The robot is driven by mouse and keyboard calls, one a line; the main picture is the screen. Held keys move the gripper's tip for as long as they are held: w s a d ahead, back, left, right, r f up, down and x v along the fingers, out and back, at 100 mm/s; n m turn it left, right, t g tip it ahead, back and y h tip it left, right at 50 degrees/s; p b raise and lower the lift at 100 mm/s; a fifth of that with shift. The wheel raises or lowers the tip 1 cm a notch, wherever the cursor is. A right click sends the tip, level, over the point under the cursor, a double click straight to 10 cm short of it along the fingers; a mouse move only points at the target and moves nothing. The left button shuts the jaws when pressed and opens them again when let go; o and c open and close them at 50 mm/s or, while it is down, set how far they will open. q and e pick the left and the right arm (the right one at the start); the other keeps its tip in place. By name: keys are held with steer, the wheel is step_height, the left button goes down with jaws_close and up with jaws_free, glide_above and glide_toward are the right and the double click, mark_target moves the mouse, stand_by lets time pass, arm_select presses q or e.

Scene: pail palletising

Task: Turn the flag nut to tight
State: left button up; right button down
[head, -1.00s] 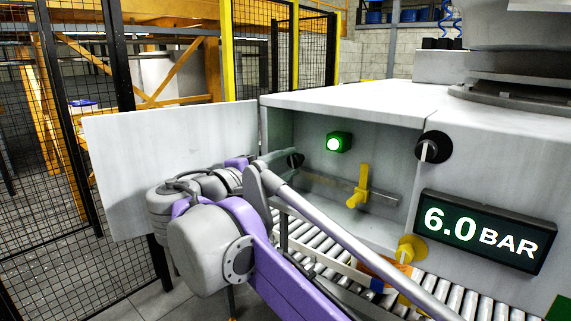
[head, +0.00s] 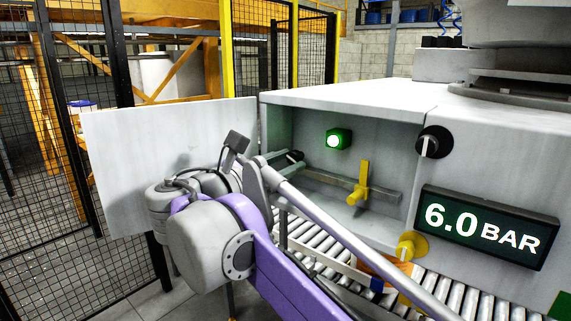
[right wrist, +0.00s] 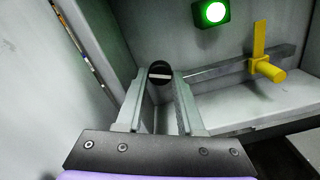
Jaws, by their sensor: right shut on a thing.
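A small black round nut (right wrist: 160,67) with a pale bar across its face sits at the left end of a grey rail inside the open cabinet. I take it for the flag nut; in the head view it shows as a dark spot (head: 295,156). My right gripper (right wrist: 160,84) is shut on it, one finger on each side. In the head view the right gripper (head: 284,160) reaches into the cabinet from the left, its fingers partly hidden by my arm. The pale bar looks about level in the wrist view. My left gripper is not in view.
A yellow lever (head: 360,187) stands upright on the rail, right of the nut, under a lit green lamp (head: 338,139). The open cabinet door (head: 120,170) is close at left. A black knob (head: 433,142), a "6.0 BAR" display (head: 484,228) and a roller conveyor (head: 320,245) are also near.

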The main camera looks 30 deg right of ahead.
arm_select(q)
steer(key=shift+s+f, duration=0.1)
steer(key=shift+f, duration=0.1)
arm_select(e)
steer(key=shift+n, duration=1.1)
steer(key=c, duration=0.8)
jaws_free()
steer(key=shift+c, duration=0.2)
steer(key=shift+a, duration=0.1)
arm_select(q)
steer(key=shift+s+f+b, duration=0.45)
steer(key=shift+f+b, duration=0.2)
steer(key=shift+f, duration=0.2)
arm_select(e)
steer(key=v, duration=1)
steer(key=shift+s+a, duration=0.2)
steer(key=shift+a, duration=0.05)
